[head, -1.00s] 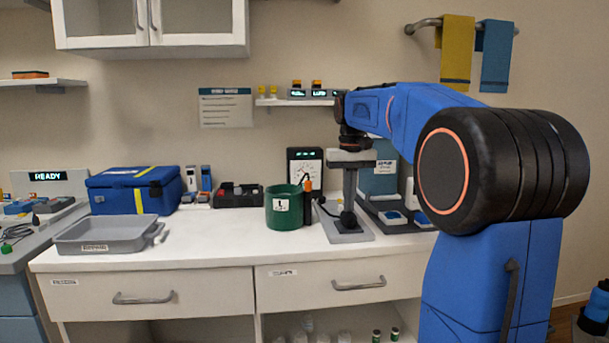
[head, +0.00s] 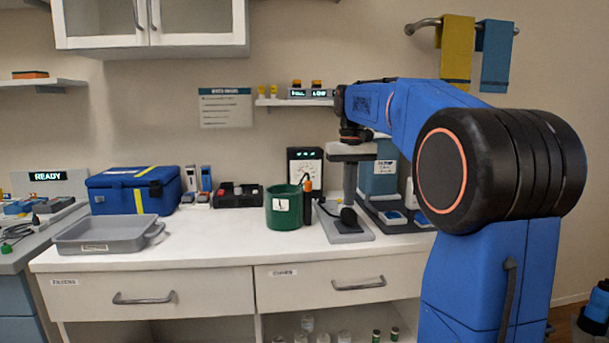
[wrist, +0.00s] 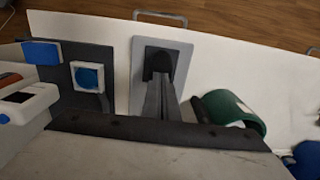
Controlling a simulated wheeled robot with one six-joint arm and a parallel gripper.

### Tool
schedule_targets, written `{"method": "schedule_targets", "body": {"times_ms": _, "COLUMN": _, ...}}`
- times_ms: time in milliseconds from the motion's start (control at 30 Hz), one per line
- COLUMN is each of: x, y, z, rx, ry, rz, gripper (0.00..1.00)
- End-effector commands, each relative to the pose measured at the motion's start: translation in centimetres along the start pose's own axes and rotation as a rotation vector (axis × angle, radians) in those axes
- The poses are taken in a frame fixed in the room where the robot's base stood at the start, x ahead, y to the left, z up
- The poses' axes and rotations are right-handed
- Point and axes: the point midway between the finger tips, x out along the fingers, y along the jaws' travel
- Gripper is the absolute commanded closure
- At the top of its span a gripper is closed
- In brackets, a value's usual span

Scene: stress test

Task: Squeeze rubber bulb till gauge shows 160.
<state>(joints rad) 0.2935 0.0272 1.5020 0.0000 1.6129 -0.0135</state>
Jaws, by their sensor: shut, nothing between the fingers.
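The black rubber bulb (head: 348,216) sits on a grey base plate (head: 333,232) on the white counter; it also shows in the wrist view (wrist: 157,62). The gauge (head: 305,167) is a black box with a white dial and small green digits behind it; I cannot read its value. My gripper (head: 349,201) points down over the bulb, its fingers shut and empty. In the wrist view, the fingers (wrist: 161,82) hide part of the bulb. I cannot tell whether the fingertips touch it.
A green tub (head: 284,208) and a dark bottle with an orange top (head: 308,205) stand left of the base plate. A dark tray with blue-topped blocks (head: 394,217) lies to the right. A grey tray (head: 105,236) sits at left. The counter front is clear.

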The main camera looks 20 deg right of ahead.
Motion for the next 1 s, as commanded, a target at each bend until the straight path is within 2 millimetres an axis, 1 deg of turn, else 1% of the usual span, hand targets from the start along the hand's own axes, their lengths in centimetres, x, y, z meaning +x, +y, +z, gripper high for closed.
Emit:
{"method": "schedule_targets", "body": {"times_ms": 267, "x": 0.1, "y": 0.0, "z": 0.0, "rx": 0.000, "ry": 0.000, "rz": 0.000, "gripper": 1.00}}
{"method": "schedule_targets", "body": {"times_ms": 733, "x": 2.3, "y": 0.0, "z": 0.0, "rx": 0.000, "ry": 0.000, "rz": 0.000, "gripper": 1.00}}
{"method": "schedule_targets", "body": {"times_ms": 867, "x": 2.1, "y": 0.0, "z": 0.0, "rx": 0.000, "ry": 0.001, "rz": 0.000, "gripper": 1.00}}
{"method": "schedule_targets", "body": {"times_ms": 1000, "x": 1.6, "y": 0.0, "z": 0.0, "rx": 0.000, "ry": 0.000, "rz": 0.000, "gripper": 1.00}}
